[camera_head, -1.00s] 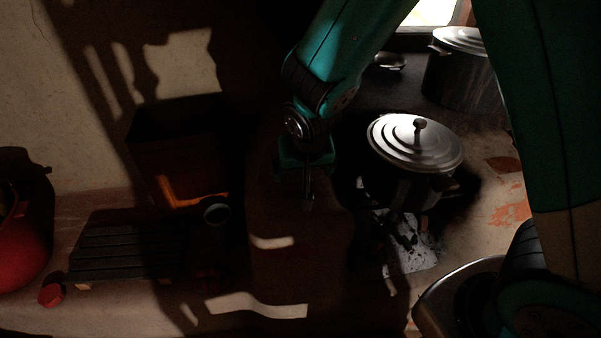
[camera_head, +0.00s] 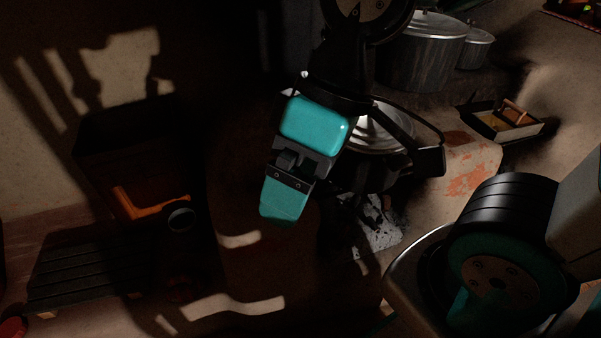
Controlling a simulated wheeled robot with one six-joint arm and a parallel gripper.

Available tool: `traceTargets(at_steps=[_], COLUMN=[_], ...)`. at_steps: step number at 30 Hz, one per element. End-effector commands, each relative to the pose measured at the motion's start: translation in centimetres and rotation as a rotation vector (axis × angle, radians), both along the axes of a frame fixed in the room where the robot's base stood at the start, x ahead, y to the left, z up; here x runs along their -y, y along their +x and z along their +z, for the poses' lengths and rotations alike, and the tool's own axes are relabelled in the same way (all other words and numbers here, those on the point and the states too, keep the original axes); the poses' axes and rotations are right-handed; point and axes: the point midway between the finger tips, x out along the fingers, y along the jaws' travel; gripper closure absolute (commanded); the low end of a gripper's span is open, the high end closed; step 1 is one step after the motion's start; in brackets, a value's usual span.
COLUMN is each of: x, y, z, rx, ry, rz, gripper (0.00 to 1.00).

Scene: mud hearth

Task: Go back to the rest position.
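My arm is folded up in the upper middle of the head view. My gripper (camera_head: 284,205) points down and toward me, with a teal block and a teal finger-like end. Only one side of it shows clearly, so I cannot tell whether it is open or shut. I see no object in it. Behind it, the lidded metal pot (camera_head: 376,133) on the hearth is partly hidden by the gripper and dark arm parts.
Large pots (camera_head: 424,55) stand at the back right, near a small divided wooden box (camera_head: 502,121). A dark slatted stand (camera_head: 85,270) is at the lower left. An orange-lit dark box (camera_head: 150,203) stands by the left wall. The floor between is shadowed.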

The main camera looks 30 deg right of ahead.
Motion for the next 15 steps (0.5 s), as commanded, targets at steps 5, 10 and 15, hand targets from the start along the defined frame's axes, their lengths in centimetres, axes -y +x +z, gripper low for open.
traceTargets(at_steps=[5, 10, 15], x=[0.0, 0.0, 0.0], y=[0.1, 0.1, 0.1], z=[0.2, 2.5, 7.5], rx=[0.001, 0.001, 0.001], ry=[0.0, 0.0, 0.0], rz=[-0.002, -0.004, -0.005], gripper=[0.01, 0.01, 0.01])
